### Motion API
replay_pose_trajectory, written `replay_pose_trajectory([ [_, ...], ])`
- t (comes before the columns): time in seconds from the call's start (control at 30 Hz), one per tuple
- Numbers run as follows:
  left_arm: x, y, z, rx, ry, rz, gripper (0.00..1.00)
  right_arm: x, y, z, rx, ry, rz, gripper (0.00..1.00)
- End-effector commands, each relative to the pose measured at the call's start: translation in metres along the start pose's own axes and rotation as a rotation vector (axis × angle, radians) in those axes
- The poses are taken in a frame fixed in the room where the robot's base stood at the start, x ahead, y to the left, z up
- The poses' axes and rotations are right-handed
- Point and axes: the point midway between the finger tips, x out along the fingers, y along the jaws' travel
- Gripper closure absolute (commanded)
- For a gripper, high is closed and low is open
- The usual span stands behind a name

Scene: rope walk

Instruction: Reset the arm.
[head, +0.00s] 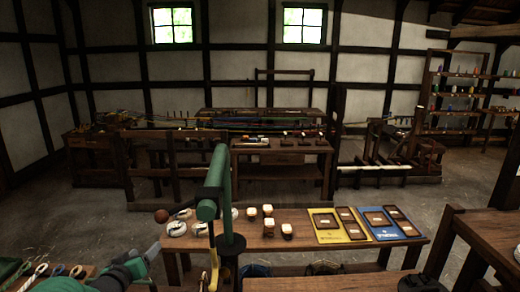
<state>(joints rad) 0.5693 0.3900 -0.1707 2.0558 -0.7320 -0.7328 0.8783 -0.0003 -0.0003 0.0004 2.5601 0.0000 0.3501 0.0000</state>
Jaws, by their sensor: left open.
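My left gripper (151,255) is low at the left, at the end of a green and dark arm. It appears empty, with its jaws apart, though its fingertips are small and hard to make out. It is left of the near wooden bench (275,247). My right gripper is not in view.
Open floor (380,207) lies behind. A dark wooden table (490,237) stands at right.

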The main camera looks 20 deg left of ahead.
Motion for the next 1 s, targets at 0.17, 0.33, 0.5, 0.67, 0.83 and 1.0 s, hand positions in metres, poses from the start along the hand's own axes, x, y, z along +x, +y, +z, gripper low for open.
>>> replay_pose_trajectory([
  [0.17, -0.045, 0.076, 0.144, 0.190, -0.384, -0.120, 0.37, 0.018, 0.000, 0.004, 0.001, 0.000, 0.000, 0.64],
  [0.33, -0.135, 0.116, 0.258, 0.373, -0.766, -0.091, 0.37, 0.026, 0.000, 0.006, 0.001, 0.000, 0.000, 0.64],
  [0.5, -0.209, 0.131, 0.319, 0.493, -1.020, -0.020, 0.37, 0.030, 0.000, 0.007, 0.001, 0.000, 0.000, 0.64],
  [0.67, -0.229, 0.132, 0.331, 0.521, -1.088, 0.004, 0.37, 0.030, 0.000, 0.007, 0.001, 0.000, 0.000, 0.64],
  [0.83, -0.228, 0.133, 0.330, 0.524, -1.086, 0.002, 0.37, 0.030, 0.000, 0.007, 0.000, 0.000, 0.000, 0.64],
  [1.0, -0.229, 0.135, 0.330, 0.523, -1.084, 0.000, 0.37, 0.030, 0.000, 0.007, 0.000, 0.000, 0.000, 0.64],
])
